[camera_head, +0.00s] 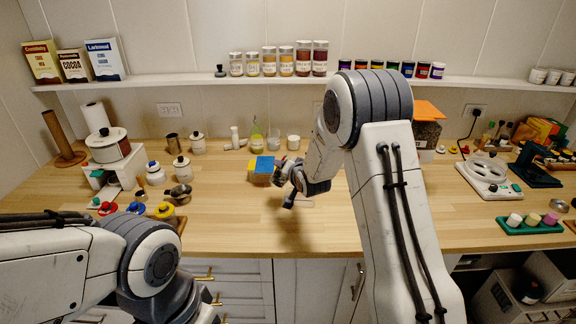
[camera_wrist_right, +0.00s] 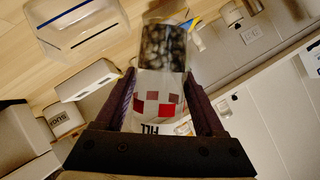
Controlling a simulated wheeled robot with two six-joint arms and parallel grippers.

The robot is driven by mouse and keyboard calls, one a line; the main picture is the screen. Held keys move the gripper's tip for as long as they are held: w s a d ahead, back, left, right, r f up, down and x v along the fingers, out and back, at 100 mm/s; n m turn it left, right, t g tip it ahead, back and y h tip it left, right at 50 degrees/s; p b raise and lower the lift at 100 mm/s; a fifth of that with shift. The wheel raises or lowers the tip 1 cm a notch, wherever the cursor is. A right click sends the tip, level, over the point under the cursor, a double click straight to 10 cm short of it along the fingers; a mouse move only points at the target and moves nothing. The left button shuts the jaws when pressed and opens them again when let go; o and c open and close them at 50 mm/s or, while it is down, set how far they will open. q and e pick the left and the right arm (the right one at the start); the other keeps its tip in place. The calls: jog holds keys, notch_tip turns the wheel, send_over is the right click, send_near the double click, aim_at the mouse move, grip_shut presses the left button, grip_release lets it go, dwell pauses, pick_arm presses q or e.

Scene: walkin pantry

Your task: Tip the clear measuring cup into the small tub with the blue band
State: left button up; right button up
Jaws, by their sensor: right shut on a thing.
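My right gripper (camera_wrist_right: 162,88) is shut on the clear measuring cup (camera_wrist_right: 158,84), which has red marks and dark lettering. Dark, bean-like pieces lie at the cup's far end, away from my palm. The small tub (camera_wrist_right: 85,47) is pale and see-through with a blue band; it stands on the wood counter at upper left in the right wrist view, apart from the cup. In the head view my right gripper (camera_head: 287,180) is above the middle of the counter, and the cup and tub are not clear there. My left gripper is out of view; only its arm shows.
A blue and yellow item (camera_head: 263,165) stands near my right gripper. Jars and canisters (camera_head: 198,143) line the counter's back left; a white appliance (camera_head: 490,174) stands at right. The front middle of the counter (camera_head: 240,230) is clear.

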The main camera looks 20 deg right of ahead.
jog(key=shift+a+f+m+y+p, duration=0.15)
jog(key=shift+f+m+y+p, duration=0.1)
jog(key=shift+m+y+p, duration=1)
jog(key=shift+f+m+y+p, duration=0.25)
jog(key=shift+f+m+p, duration=0.15)
jog(key=shift+p, duration=0.15)
jog(key=shift+f+m+t+y, duration=0.4)
jog(key=shift+f+m+y, duration=0.15)
jog(key=shift+m+y, duration=0.1)
jog(key=shift+d+f+m+y, duration=0.35)
jog(key=shift+m+y, duration=0.1)
jog(key=shift+m, duration=0.35)
jog(key=shift+d+f+m+t+y+b, duration=0.25)
jog(key=shift+f+m+t+y+b, duration=0.2)
jog(key=shift+m, duration=0.35)
jog(key=shift+d+r+m+y, duration=0.1)
jog(key=shift+r+m+y, duration=0.2)
jog(key=shift+r, duration=0.1)
jog(key=shift+d+r+m+t+y, duration=0.3)
jog(key=shift+r+m+t, duration=0.15)
jog(key=shift+m, duration=0.45)
